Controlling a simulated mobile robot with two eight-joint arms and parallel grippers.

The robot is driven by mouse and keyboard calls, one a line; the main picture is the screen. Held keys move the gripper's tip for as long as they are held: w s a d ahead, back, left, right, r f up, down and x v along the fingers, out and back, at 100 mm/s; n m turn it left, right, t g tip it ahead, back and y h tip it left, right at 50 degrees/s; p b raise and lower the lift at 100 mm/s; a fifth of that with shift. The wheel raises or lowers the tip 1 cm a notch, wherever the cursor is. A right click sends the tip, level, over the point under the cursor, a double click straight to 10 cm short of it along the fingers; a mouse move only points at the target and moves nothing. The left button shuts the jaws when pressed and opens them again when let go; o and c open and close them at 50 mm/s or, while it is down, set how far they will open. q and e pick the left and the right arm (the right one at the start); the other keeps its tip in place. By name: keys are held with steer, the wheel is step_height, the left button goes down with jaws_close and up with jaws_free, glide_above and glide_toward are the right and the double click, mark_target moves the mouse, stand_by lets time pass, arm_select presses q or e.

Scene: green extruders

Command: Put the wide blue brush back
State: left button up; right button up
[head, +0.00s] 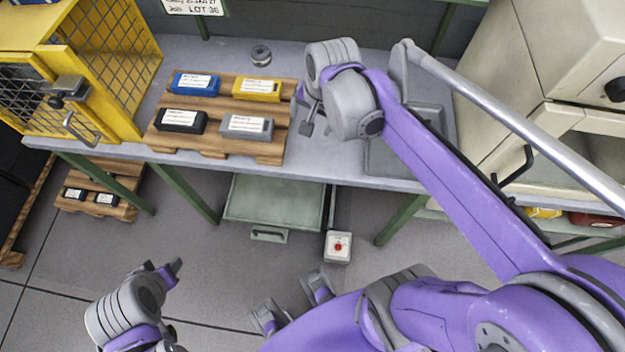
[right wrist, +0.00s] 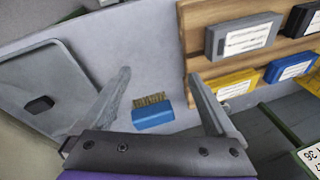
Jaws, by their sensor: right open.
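The wide blue brush (right wrist: 152,114) lies on the grey bench top in the right wrist view, its tan bristles pointing up in the picture. It is between the wooden pallet and the sink. My right gripper (right wrist: 158,90) is open, with one finger to each side of the brush in that view and no contact to be seen. In the head view my right gripper (head: 306,118) is over the bench just right of the pallet, and the brush cannot be made out there. My left gripper (head: 172,270) is low at the lower left, away from the bench; its jaw opening is unclear.
The wooden pallet (head: 212,148) holds labelled blue (head: 195,84), yellow (head: 256,90), black (head: 180,121) and grey (head: 246,127) blocks. A sink (head: 388,160) lies right of my gripper. A yellow mesh cage (head: 105,60) stands left. A small metal ring (head: 261,55) sits behind the pallet.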

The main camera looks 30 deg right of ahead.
steer(key=s+a+f+n+t, duration=0.2)
steer(key=s+a+f+n, duration=0.4)
steer(key=s+n, duration=0.5)
steer(key=shift+a+n, duration=0.3)
steer(key=shift+a, duration=0.15)
steer(key=shift+w+r+p, duration=0.15)
steer(key=shift+r+p, duration=0.35)
steer(key=shift+r, duration=0.05)
steer(key=shift+w+r+p, duration=0.15)
steer(key=shift+r+p, duration=0.3)
steer(key=shift+r, duration=0.1)
